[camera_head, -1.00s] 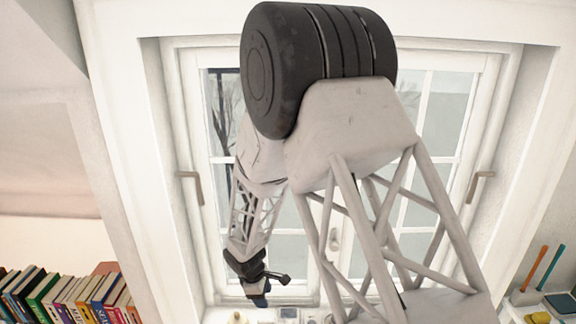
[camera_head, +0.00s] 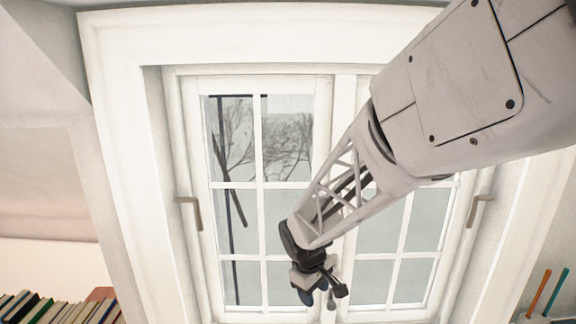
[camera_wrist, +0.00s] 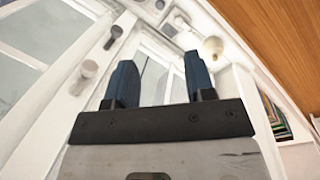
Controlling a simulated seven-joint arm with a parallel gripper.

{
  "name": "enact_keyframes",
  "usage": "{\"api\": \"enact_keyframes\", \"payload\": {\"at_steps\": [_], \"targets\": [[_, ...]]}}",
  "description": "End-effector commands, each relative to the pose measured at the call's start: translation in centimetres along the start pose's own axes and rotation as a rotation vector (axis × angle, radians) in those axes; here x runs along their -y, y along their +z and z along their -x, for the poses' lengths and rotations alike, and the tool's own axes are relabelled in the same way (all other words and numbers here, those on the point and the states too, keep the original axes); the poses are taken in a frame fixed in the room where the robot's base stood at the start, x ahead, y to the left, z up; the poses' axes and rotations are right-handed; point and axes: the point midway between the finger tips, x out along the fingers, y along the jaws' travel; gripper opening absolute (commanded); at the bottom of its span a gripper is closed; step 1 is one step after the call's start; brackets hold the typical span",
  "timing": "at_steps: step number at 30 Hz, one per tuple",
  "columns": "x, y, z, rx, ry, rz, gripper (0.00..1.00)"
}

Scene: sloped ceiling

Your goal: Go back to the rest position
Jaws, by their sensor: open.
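My gripper (camera_head: 318,290) hangs at the end of my arm in front of the window, in the lower middle of the head view. In the wrist view my gripper (camera_wrist: 160,85) shows two dark blue fingers standing well apart, with nothing between them. It is open and empty. The fingertips point toward the white window frame area, and I see no contact with anything.
A white window (camera_head: 262,188) with several panes and a handle (camera_head: 191,213) at each side fills the background. Books (camera_head: 60,311) stand at the lower left. Orange and blue upright sticks (camera_head: 540,292) are at the lower right. A wooden surface (camera_wrist: 285,35) edges the wrist view's upper right.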

Motion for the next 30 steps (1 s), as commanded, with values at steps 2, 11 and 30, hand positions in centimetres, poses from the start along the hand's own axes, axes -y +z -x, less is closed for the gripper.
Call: {"api": "enact_keyframes", "payload": {"at_steps": [2, 11, 30], "targets": [[-0.2, 1.7, 1.4, -0.013, 0.001, -0.050, 0.49], [-0.1, 7.6, 5.6, -0.055, -0.007, -0.231, 0.49], [3.1, 19.8, 11.7, -0.148, -0.038, -0.606, 0.49]]}}
